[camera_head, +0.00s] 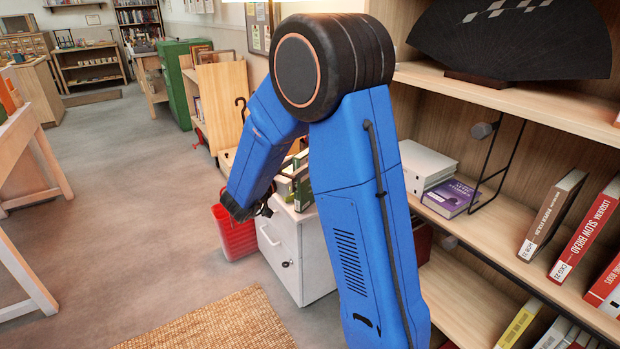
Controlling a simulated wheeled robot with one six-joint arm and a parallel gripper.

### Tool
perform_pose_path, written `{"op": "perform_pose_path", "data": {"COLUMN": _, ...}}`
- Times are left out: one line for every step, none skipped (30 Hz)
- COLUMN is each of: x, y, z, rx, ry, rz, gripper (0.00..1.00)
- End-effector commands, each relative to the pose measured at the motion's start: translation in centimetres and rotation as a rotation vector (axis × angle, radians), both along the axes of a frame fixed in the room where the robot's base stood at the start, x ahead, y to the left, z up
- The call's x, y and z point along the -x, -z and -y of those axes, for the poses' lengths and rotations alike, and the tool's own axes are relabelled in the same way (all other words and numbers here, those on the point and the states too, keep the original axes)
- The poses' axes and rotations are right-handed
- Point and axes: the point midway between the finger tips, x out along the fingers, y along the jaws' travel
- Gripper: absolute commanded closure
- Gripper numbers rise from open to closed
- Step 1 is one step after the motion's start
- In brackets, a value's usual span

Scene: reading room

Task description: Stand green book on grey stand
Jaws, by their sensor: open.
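My blue arm reaches down at the left, and the dark end with my gripper (264,208) shows only in part, beside the top of a white drawer cabinet (290,258). My gripper is open, and I see nothing held in it. A green book (303,193) stands among a few books on the cabinet, just right of my gripper and partly hidden by my arm. I cannot make out a grey stand; it may be hidden behind my arm.
A red bin (234,232) stands left of the cabinet. A wooden bookcase (565,104) with books, a purple book (450,197) and a black fan (510,38) fills the right. A woven mat (215,325) lies in front.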

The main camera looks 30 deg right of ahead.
Motion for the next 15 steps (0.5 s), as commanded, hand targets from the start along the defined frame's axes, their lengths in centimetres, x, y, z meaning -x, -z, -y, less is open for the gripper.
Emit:
{"op": "perform_pose_path", "data": {"x": -0.2, "y": 0.0, "z": 0.6, "rx": -0.001, "ry": 0.002, "rz": 0.0, "gripper": 0.55}}
{"op": "perform_pose_path", "data": {"x": -0.3, "y": 0.0, "z": 0.8, "rx": 0.0, "ry": 0.002, "rz": 0.0, "gripper": 0.55}}
{"op": "perform_pose_path", "data": {"x": -0.4, "y": 0.0, "z": 1.0, "rx": 0.0, "ry": 0.001, "rz": 0.0, "gripper": 0.55}}
{"op": "perform_pose_path", "data": {"x": -0.5, "y": 0.0, "z": 1.1, "rx": 0.0, "ry": 0.0, "rz": 0.0, "gripper": 0.55}}
{"op": "perform_pose_path", "data": {"x": -0.5, "y": 0.0, "z": 1.2, "rx": 0.0, "ry": 0.0, "rz": 0.0, "gripper": 0.55}}
{"op": "perform_pose_path", "data": {"x": -0.5, "y": 0.0, "z": 1.3, "rx": 0.0, "ry": 0.0, "rz": 0.0, "gripper": 0.55}}
{"op": "perform_pose_path", "data": {"x": -0.6, "y": 0.0, "z": 1.3, "rx": 0.0, "ry": 0.0, "rz": 0.0, "gripper": 0.55}}
{"op": "perform_pose_path", "data": {"x": -0.6, "y": 0.0, "z": 1.4, "rx": 0.0, "ry": 0.0, "rz": 0.0, "gripper": 0.55}}
{"op": "perform_pose_path", "data": {"x": -0.7, "y": 0.0, "z": 1.6, "rx": 0.0, "ry": 0.001, "rz": 0.0, "gripper": 0.55}}
{"op": "perform_pose_path", "data": {"x": -0.7, "y": 0.0, "z": 1.7, "rx": 0.0, "ry": 0.001, "rz": 0.0, "gripper": 0.55}}
{"op": "perform_pose_path", "data": {"x": -0.8, "y": 0.0, "z": 1.9, "rx": 0.0, "ry": 0.002, "rz": 0.0, "gripper": 0.55}}
{"op": "perform_pose_path", "data": {"x": -1.0, "y": 0.0, "z": 2.2, "rx": 0.0, "ry": 0.002, "rz": 0.0, "gripper": 0.55}}
{"op": "perform_pose_path", "data": {"x": -1.1, "y": 0.0, "z": 2.5, "rx": 0.0, "ry": 0.002, "rz": 0.0, "gripper": 0.55}}
{"op": "perform_pose_path", "data": {"x": -1.3, "y": -0.1, "z": 2.8, "rx": 0.0, "ry": 0.001, "rz": 0.0, "gripper": 0.55}}
{"op": "perform_pose_path", "data": {"x": -1.5, "y": -0.1, "z": 3.3, "rx": 0.0, "ry": 0.002, "rz": 0.0, "gripper": 0.55}}
